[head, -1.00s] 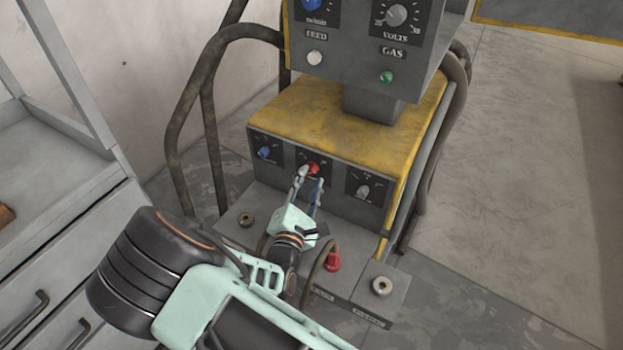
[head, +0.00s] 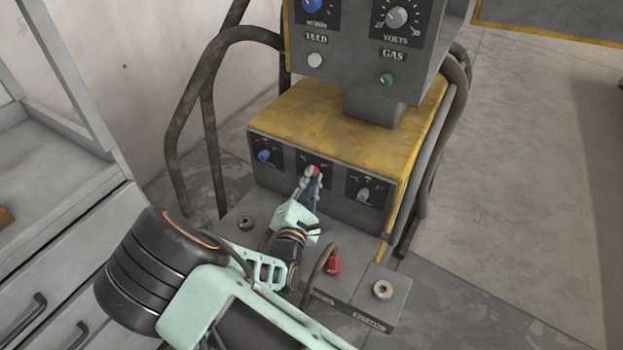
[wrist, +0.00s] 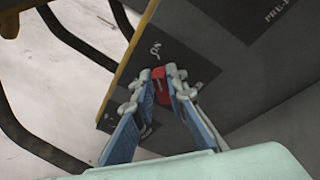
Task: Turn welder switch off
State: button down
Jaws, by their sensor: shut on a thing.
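The welder (head: 350,125) is a grey box with a yellow top, and its front panel carries three knobs in a row. My gripper (head: 310,181) is at the front panel, shut on the red switch. In the wrist view its two fingers (wrist: 157,90) stand on either side of the switch, partly covering it.
A blue knob (head: 264,155) is left of the switch and a grey knob (head: 363,194) right of it. A red plug (head: 332,265) with a cable stands on the lower ledge. A control box (head: 365,50) overhangs above. A drawer cabinet (head: 60,240) is at the left.

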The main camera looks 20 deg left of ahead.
jog(key=shift+r+p, duration=0.15)
jog(key=shift+p, duration=0.25)
jog(key=n+p, duration=0.1)
jog(key=p, duration=0.1)
jog(key=r+n+p, duration=0.1)
jog(key=n+p, duration=0.1)
jog(key=p, duration=0.1)
jog(key=shift+a+g, duration=0.2)
jog(key=shift+g, duration=0.2)
jog(key=shift+a+f+n+g+h+p, duration=0.1)
jog(key=shift+a+n+g+h+p, duration=0.3)
jog(key=shift+n+h+p, duration=1.05)
jog(key=shift+a+f+n+g+h+p, duration=0.2)
jog(key=shift+a+n+p, duration=0.35)
jog(key=shift+n, duration=1.95)
jog(key=shift+a+f+n+g+h+p, duration=0.1)
jog(key=shift+a+n+g+h+p, duration=0.25)
jog(key=shift+n+h+p, duration=1.1)
jog(key=shift+n+y+b, duration=0.35)
jog(key=shift+n+y, duration=0.25)
jog(key=shift+y, duration=0.2)
jog(key=c, duration=1.9)
grip_release()
jog(key=shift+c, duration=0.2)
